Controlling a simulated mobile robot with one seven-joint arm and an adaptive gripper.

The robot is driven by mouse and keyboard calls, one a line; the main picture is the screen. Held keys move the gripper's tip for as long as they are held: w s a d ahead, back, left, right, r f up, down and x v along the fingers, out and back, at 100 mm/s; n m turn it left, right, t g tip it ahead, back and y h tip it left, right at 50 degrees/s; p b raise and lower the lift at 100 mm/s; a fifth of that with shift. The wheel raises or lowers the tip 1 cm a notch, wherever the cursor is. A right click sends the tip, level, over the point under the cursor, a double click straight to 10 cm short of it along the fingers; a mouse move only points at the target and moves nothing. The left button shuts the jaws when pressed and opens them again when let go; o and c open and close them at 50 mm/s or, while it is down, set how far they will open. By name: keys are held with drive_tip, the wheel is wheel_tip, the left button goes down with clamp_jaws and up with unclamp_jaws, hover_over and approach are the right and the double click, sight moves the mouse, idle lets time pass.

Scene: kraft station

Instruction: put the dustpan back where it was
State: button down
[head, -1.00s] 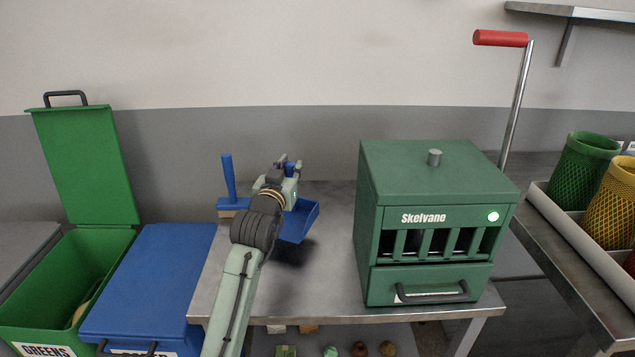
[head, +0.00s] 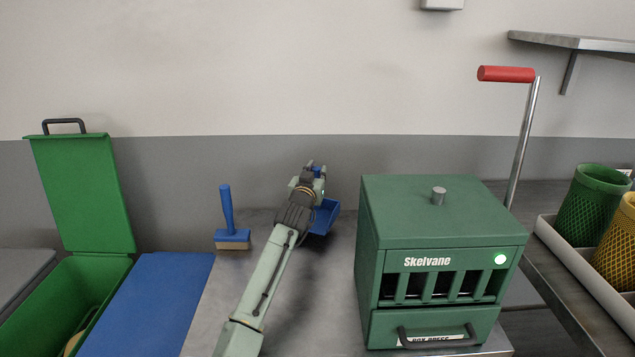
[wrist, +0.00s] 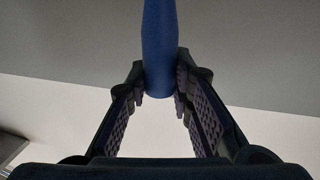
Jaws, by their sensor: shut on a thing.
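The blue dustpan (head: 325,217) is at the far side of the steel table, just left of the green box press. Its pan shows beyond and to the right of my wrist in the head view. My gripper (head: 314,172) is shut on its handle. In the wrist view the blue handle (wrist: 159,50) stands between the two finger pads of my gripper (wrist: 161,88). My wrist hides part of the dustpan, and I cannot tell whether the pan touches the table.
A blue brush (head: 231,238) stands upright on the table (head: 300,300), left of my arm. The green box press (head: 440,240) with its red-handled lever (head: 506,74) stands right. An open green bin (head: 85,275) and a blue lid (head: 150,300) are at left.

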drive_tip(key=shift+w+d, duration=0.25)
drive_tip(key=shift+w, duration=0.2)
drive_tip(key=shift+f, duration=1.7)
drive_tip(key=shift+f, duration=0.2)
drive_tip(key=c, duration=1.4)
unclamp_jaws()
